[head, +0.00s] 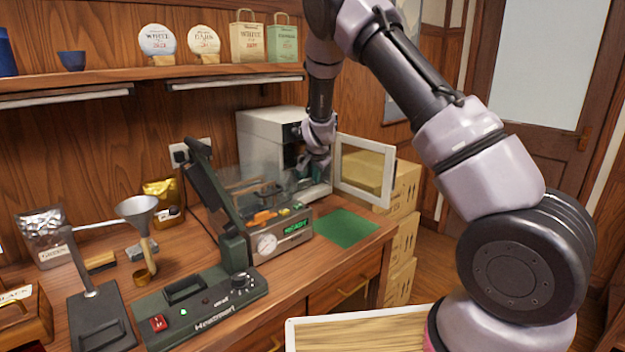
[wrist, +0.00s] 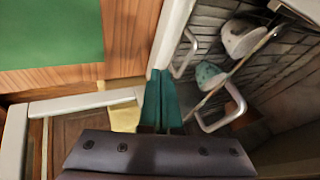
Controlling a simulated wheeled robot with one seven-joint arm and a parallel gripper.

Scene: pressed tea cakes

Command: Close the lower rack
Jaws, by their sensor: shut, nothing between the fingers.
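The white cabinet (head: 268,140) stands at the back of the counter with its framed glass door (head: 364,168) swung open to the right. In the wrist view its interior shows wire racks with U-shaped metal handles, one handle (wrist: 186,52) near the fingers and another handle (wrist: 222,116) further right. A white round cake (wrist: 240,38) and a green speckled cake (wrist: 208,75) lie inside. Which rack is lower I cannot tell for sure. My gripper (wrist: 160,76) is shut and empty at the cabinet's opening, beside the handles. In the head view my wrist hides much of the opening.
A green mat (head: 345,227) lies on the counter before the cabinet. A machine with a gauge (head: 267,243) and a dark-green heat sealer (head: 205,305) stand left of it. Cardboard boxes (head: 402,205) are stacked behind the open door.

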